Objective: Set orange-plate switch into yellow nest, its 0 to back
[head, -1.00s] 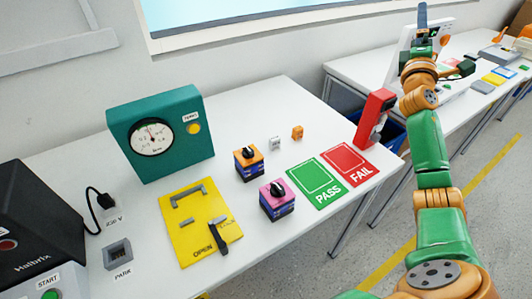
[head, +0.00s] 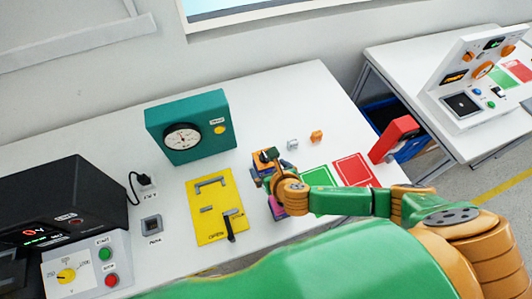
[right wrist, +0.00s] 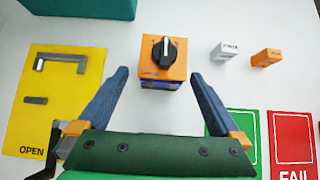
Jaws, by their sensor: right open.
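The orange-plate switch (right wrist: 178,64) stands upright on the table, with a black knob on its orange top and a dark blue body. In the head view it (head: 259,157) is partly hidden by my right gripper (head: 268,165). In the right wrist view my right gripper (right wrist: 161,75) is open, its two blue fingers pointing toward the switch from either side of its near end, holding nothing. The small print on the orange plate is too small to read. The yellow nest (head: 207,224) lies left of the switch, empty, with grey brackets and a dark lever near OPEN. My left gripper is out of view.
A pink-plate switch (head: 277,207) stands just in front, mostly hidden by my right arm. The green PASS mat (head: 317,176) and red FAIL mat (head: 353,169) lie to the right. A teal gauge box (head: 190,127) stands behind. Small grey (head: 292,144) and orange (head: 316,136) blocks sit behind the mats.

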